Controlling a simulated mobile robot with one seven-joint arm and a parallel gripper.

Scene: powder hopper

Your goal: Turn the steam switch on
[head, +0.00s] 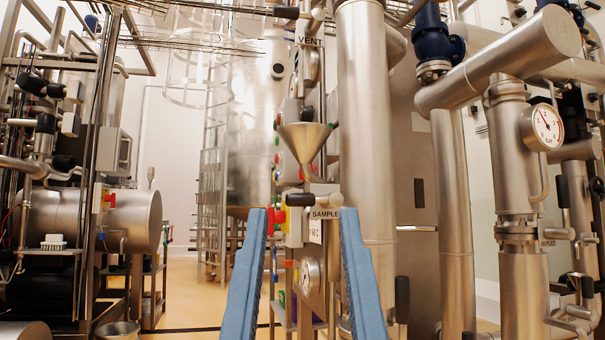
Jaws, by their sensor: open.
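My gripper (303,212) shows in the head view as two blue fingers rising from the bottom edge. The fingers are wide apart and hold nothing. No control is legibly marked as the steam switch.
A metal funnel (304,140) stands above the black handle (300,200) and SAMPLE label (325,213). Thick steel pipes (364,120) and a pressure gauge (546,127) crowd the right. A pipe rack (90,130) fills the left. Some floor (185,290) is clear between.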

